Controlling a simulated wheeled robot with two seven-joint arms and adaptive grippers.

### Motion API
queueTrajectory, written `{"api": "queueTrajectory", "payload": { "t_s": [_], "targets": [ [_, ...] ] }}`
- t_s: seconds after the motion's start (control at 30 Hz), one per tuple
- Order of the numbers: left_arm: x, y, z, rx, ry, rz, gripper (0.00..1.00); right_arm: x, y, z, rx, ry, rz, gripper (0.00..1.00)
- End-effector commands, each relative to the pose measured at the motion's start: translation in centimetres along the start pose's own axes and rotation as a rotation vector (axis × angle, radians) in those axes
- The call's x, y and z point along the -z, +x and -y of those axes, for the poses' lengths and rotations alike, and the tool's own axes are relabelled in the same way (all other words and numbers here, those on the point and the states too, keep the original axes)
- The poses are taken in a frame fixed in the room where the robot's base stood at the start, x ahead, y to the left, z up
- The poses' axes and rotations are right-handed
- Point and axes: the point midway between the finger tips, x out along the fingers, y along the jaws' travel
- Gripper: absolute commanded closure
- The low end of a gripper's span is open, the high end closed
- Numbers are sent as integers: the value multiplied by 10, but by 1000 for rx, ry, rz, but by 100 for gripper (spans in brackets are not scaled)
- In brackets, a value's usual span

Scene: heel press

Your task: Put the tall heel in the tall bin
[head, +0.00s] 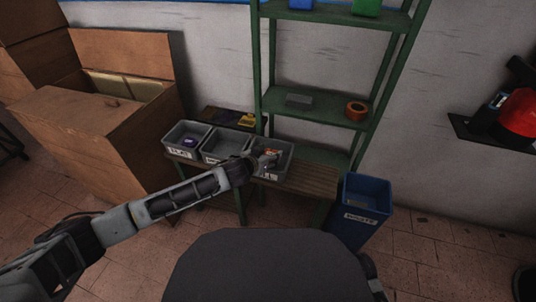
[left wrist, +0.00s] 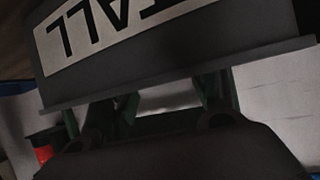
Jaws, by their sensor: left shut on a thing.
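The tall bin (head: 284,172) is the rightmost of three grey bins on the wooden bench. In the left wrist view the bin's wall (left wrist: 210,45) fills the top, close to the camera, with its "TALL" label upside down. My left gripper (head: 267,160) is at this bin, over its front side. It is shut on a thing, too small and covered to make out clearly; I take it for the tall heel. A small reddish-brown patch (head: 271,152) shows at the fingertips, and I cannot tell whether it is held or in the bin. My right gripper is not in view.
The left bin (head: 178,153) has a label like "FLAT" and holds a purple piece (head: 189,142). The middle bin (head: 222,147) looks empty. A green shelf rack (head: 262,60) stands behind, and a blue waste bin (head: 362,205) stands right of the bench.

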Motion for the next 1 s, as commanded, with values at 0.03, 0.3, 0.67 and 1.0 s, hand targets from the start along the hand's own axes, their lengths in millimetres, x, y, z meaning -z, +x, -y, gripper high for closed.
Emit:
{"api": "queueTrajectory", "payload": {
  "t_s": [0.03,0.3,0.67,1.0],
  "targets": [
    [-1,0,0,0,-1,-1,68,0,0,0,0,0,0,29],
    [-6,3,0,0,0,1,68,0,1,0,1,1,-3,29],
    [-11,3,-1,-1,1,9,19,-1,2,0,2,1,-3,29],
    [-13,3,-3,-5,0,12,19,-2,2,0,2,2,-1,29]
  ]
}}
